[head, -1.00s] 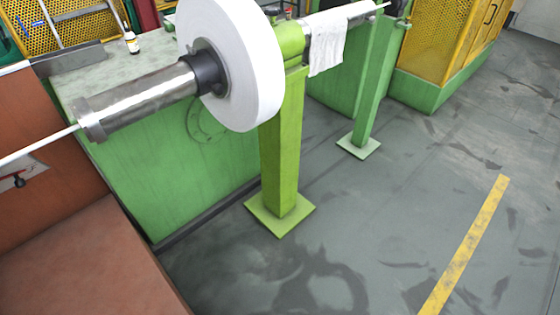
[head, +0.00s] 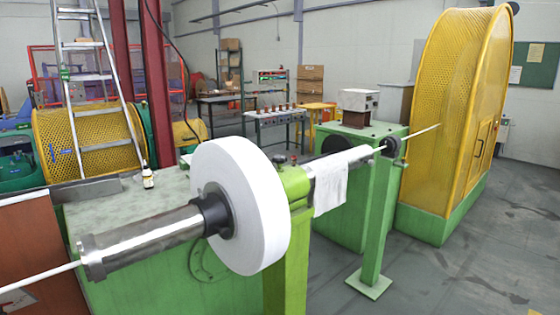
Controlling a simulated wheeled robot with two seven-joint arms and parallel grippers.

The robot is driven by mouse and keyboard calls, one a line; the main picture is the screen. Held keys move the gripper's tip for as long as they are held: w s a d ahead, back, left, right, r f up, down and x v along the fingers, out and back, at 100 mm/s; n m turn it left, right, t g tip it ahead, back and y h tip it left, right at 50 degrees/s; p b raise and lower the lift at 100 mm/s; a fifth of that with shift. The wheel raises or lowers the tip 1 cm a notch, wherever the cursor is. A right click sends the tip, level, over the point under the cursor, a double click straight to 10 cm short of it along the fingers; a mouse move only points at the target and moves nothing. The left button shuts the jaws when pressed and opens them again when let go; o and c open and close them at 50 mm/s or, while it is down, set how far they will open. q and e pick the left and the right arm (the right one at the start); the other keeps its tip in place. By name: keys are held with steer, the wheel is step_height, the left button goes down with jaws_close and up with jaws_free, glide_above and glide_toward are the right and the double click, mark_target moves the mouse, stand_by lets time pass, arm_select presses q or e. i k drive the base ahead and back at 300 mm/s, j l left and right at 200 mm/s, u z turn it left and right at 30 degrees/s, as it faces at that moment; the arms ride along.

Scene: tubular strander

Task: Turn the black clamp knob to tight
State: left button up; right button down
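A small dark knob (head: 281,159) sits on top of the light green bracket (head: 296,184), just right of the big white roll. It is too small to tell whether this is the black clamp knob or how tight it is. The white roll (head: 262,215) is on a metal shaft (head: 150,240) with a black collar (head: 214,214) against its left face. Neither of my grippers is in view.
A white cloth (head: 330,186) hangs over the bar right of the bracket. A white rod runs through the shaft toward the yellow mesh guard (head: 455,110). A small bottle (head: 148,178) stands on the green machine top. Grey floor is clear at lower right.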

mark_target(279, 160)
steer(key=l, duration=0.5)
steer(key=i+l, duration=0.3)
steer(key=i+l+z, duration=0.1)
steer(key=i+l, duration=0.2)
steer(key=i, duration=0.25)
